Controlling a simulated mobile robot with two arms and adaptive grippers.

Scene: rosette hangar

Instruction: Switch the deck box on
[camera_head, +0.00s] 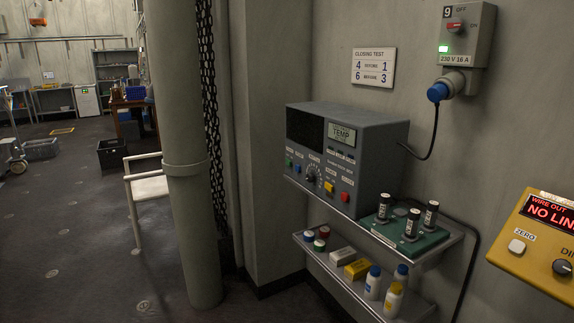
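A grey instrument box (345,155), which looks like the deck box, stands on the upper wall shelf. Its left window (305,128) is dark, and a small pale display (342,133) reads TEMP. Its front has green and blue buttons at the left, a round black knob (311,174), a yellow button (328,187) and a red button (345,197). A cable runs from its right side to a blue plug (438,92) seated under a wall switch box (467,35). That switch box is marked 9, OFF and 230 V 16 A; its red switch (455,26) shows and its green lamp is lit. Neither gripper is in view.
A green block (403,237) with several dark-capped cylinders stands right of the box. Bottles and small cartons sit on the lower shelf (325,258). A yellow panel (532,245) is at right. A thick column (182,150) and white chair (147,187) stand left.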

